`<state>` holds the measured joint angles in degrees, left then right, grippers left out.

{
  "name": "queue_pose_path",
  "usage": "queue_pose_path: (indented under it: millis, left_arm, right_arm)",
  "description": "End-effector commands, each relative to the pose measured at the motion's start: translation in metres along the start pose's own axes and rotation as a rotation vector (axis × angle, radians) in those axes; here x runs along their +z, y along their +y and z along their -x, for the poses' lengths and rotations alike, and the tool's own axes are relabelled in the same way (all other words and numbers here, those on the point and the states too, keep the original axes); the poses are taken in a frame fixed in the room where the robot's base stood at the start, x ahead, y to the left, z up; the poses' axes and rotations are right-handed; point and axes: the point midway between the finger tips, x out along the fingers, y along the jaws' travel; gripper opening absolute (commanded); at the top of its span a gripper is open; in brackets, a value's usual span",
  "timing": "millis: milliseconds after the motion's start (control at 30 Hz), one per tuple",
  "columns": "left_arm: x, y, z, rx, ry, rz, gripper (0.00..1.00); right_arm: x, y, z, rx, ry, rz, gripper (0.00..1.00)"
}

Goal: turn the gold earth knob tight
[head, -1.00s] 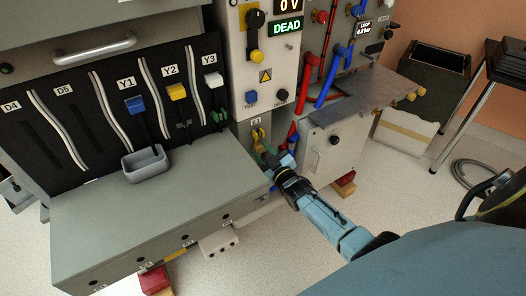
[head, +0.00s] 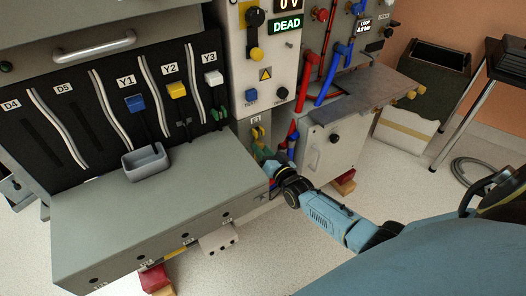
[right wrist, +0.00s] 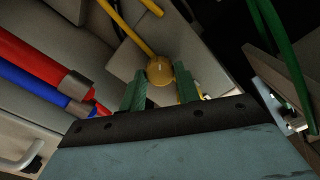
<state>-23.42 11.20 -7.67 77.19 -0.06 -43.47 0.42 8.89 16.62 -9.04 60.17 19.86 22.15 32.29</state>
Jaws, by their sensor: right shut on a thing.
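The gold earth knob (right wrist: 160,70) shows in the right wrist view as a small round brass head between the two green fingers of my right gripper (right wrist: 160,88). The fingers sit on either side of it, shut on it. A yellow cable and a yellow bracket run close to it. In the head view my right gripper (head: 266,158) reaches into the recess under the E1 label (head: 256,119), where yellow parts (head: 257,134) show. The knob is hard to make out there behind the fingers and wrist. My left gripper is not in view.
Red (right wrist: 45,60) and blue (right wrist: 35,85) pipes run beside the gripper. The grey cabinet box (head: 150,215) lies left of my wrist, and a white cabinet (head: 335,150) with a handle stands right. A grey cup (head: 145,165) sits on the box.

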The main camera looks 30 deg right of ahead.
Motion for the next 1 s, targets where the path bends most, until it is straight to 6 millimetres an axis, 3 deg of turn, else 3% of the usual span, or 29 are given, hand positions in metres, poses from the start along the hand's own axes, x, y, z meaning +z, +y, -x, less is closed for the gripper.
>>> queue_pose_path:
  millis: [600, 1000]
  left_arm:
    - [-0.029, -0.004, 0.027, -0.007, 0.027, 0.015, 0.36]
    - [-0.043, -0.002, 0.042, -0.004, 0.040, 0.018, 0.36]
  right_arm:
    - [0.001, 0.001, 0.000, 0.000, -0.001, -0.554, 0.09]
    - [0.001, 0.001, 0.000, 0.001, 0.000, -0.752, 0.09]
